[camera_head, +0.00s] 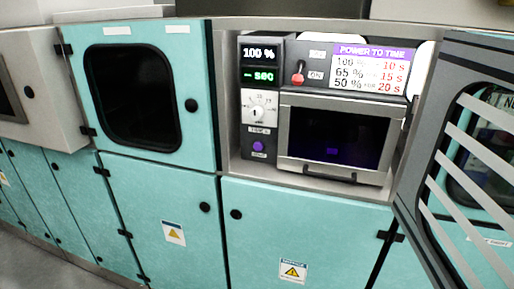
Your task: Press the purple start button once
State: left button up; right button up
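The purple start button (258,146) is a small round button low on the dark control panel of a microwave-like unit (335,132), in the open bay of a teal cabinet. Above it are a white dial (259,107) and a display (262,63) reading "100 %" and "- sec". The unit's door, with a dark window and a bottom handle (330,173), is shut. Nothing covers the button. Neither of my grippers shows in the head view.
A red-tipped lever (298,73) and a "power to time" chart (368,70) sit above the unit's door. A striped cabinet door (462,160) stands open at the right. Closed teal cabinets (165,215) line the left and below.

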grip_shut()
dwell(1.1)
